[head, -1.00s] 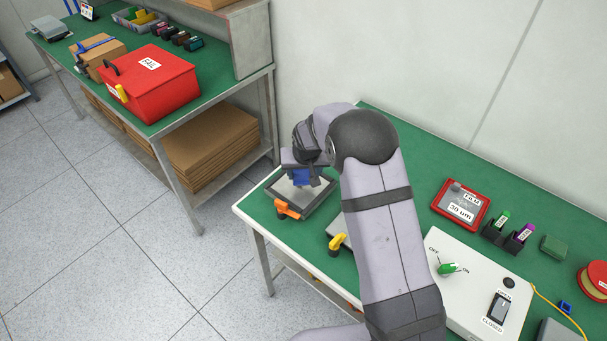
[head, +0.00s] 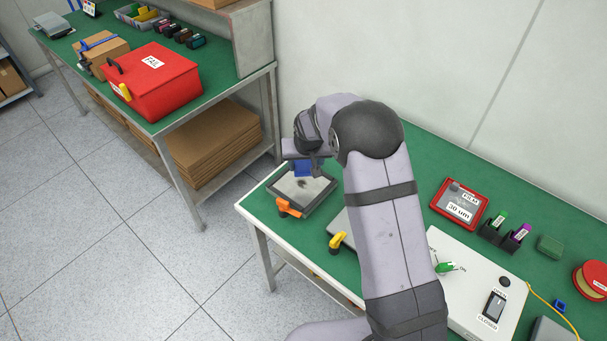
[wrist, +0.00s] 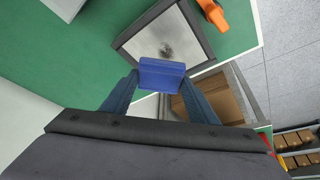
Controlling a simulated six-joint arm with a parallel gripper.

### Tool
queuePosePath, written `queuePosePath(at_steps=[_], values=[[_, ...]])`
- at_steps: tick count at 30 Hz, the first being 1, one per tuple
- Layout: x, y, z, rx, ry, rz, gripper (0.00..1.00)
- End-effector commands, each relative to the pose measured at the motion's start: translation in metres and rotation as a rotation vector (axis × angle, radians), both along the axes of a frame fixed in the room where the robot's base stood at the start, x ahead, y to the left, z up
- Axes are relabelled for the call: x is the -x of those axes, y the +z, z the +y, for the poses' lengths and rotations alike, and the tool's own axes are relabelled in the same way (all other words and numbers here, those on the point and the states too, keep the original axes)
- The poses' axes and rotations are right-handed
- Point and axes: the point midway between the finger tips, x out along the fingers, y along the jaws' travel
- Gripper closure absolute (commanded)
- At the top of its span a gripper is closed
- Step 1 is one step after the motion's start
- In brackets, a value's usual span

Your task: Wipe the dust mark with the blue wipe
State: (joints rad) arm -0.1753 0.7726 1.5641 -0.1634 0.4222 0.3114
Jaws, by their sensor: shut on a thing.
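My gripper (head: 304,164) is shut on the blue wipe (head: 304,169), a small blue block. The wipe also shows between the fingertips in the wrist view (wrist: 162,74). A grey framed plate (head: 287,187) lies on the green bench under and in front of the gripper. The dust mark (head: 302,183) is a dark smudge on the plate's pale surface, and it also shows in the wrist view (wrist: 167,50). In the wrist view the wipe overlaps the plate's near edge, with the smudge just beyond it. I cannot tell whether the wipe touches the plate.
An orange clamp (head: 288,208) sits at the plate's front edge. A second grey plate with a yellow clamp (head: 338,241) lies to the right, partly behind my arm. A white switch box (head: 470,285) and a red-framed tray (head: 459,205) stand farther right.

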Motion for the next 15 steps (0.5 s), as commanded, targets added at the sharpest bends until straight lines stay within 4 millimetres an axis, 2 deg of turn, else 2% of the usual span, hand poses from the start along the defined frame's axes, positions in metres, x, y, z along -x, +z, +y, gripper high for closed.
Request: queuePosePath(at_steps=[8,15], values=[[0.002,-0.003,-0.005,0.0,0.0,0.0,0.67],[0.003,-0.02,-0.005,0.0,0.0,0.001,0.67]])
